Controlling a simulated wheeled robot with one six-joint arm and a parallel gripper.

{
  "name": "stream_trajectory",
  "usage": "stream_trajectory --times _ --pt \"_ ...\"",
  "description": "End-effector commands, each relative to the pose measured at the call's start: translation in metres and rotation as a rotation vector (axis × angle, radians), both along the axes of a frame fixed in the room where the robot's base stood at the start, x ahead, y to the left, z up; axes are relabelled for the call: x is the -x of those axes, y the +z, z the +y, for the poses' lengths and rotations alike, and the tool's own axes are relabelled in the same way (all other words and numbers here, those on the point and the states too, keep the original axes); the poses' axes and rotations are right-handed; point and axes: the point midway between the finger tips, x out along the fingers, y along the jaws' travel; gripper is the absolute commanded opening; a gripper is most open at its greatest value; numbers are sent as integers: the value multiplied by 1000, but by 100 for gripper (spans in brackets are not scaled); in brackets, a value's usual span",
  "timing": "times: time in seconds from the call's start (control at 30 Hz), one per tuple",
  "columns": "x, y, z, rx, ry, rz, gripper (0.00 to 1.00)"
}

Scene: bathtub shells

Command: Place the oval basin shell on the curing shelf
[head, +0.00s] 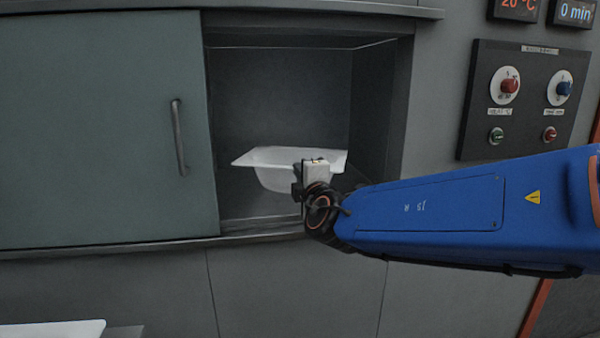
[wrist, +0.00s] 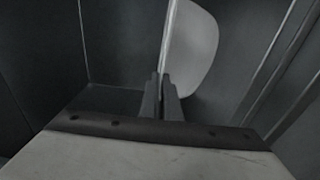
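The white oval basin shell (head: 268,172) is inside the open compartment, rim up and roughly level. Its rounded underside appears a little above the compartment floor, the curing shelf (head: 255,224). My gripper (head: 308,172) reaches in from the right, at the shell's near right side. In the wrist view, the two dark fingers of my gripper (wrist: 160,98) are closed on the rim of the shell (wrist: 192,45). In the head view the fingertips are hidden by the gripper body, and the shell's right part is partly covered.
A green sliding door (head: 100,130) with a grey handle (head: 179,137) covers the left of the cabinet. The compartment's right wall (head: 383,110) is near my arm. A control panel (head: 528,100) with knobs is at the right. Another white piece (head: 50,329) shows at the lower left.

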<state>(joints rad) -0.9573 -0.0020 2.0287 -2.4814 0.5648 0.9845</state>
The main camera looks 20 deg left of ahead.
Motion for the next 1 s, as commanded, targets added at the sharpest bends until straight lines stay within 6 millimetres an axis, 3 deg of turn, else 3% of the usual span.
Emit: stream_trajectory --times 0.23,0.33,0.7,1.0 --pt "0 0 0 -2 -1 -2 0" --pt "0 -1 0 0 0 0 22" --pt "1 1 -1 -1 0 0 22" --pt "35 1 -25 -1 1 0 22"
